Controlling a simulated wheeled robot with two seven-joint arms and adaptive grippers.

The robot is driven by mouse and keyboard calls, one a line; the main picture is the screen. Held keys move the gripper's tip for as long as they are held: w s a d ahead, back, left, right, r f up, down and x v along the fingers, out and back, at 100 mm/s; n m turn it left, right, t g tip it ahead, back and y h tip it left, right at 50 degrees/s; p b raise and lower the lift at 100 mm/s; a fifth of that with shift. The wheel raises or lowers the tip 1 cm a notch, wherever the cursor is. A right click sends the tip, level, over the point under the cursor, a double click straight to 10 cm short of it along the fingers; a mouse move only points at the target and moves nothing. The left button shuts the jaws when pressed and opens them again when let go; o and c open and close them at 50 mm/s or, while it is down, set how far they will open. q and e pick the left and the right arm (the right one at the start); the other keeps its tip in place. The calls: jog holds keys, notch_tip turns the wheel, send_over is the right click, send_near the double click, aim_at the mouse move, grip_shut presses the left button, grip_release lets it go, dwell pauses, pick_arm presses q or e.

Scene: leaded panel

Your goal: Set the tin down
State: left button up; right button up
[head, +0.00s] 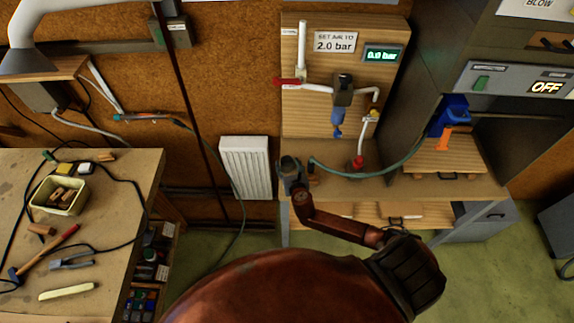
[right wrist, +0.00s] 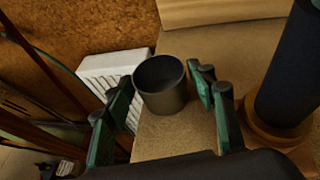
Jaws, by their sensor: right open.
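The tin (right wrist: 161,92) is a dark grey, open-topped cylinder. In the right wrist view it is upright on the bench top near its left edge, and it looks empty. It also shows small in the head view (head: 289,165), at the bench's left end. My right gripper (right wrist: 164,84) is open, with one green finger on each side of the tin and a gap showing at the right finger. Whether the left finger touches the tin I cannot tell. My left gripper is not in view.
The bench (head: 345,187) carries a board with pipes, a gauge reading 0.0 bar and a green hose (head: 380,172). A white radiator (head: 245,165) stands left of it. A dark cylinder (right wrist: 288,80) stands right of my gripper. A cluttered worktable (head: 110,215) is at the left.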

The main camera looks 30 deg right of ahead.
jog(key=shift+w+d+f, duration=0.1)
jog(key=shift+w, duration=0.05)
jog(key=shift+c, duration=0.5)
jog(key=c, duration=0.9)
